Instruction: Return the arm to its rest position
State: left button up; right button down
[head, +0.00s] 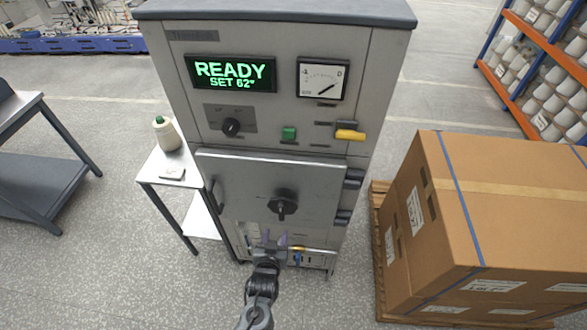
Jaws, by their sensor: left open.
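My left gripper (274,240) is at the bottom middle of the head view, with its arm reaching up from the lower edge. Whether the fingers touch the cabinet I cannot tell. The door looks closed. The display (231,74) reads READY, SET 62". My right gripper is not in view.
A small side table (152,177) with a yarn cone (166,133) stands left of the machine. Large cardboard boxes (500,210) on a wooden pallet (379,250) stand close on the right. A grey cart (40,185) is far left. Floor between cart and side table is clear.

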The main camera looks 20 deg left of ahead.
pick_arm(q)
jog(key=s+a+f+g, duration=0.2)
jog(key=s+a+f, duration=0.15)
jog(key=s, duration=0.75)
jog(key=s+r+m+g+h, duration=0.1)
jog(key=s+r+m+g, duration=0.1)
jog(key=s+r+g, duration=0.35)
jog(key=s+r+m+g+h, duration=0.25)
jog(key=s+r, duration=0.35)
jog(key=s, duration=0.5)
notch_tip(320, 180, up, 18)
jog(key=p, duration=1.8)
jog(key=shift+w+a+n+y, duration=0.2)
jog(key=shift+n+y, duration=0.15)
jog(key=shift+y, duration=0.1)
jog(key=shift+f, duration=0.15)
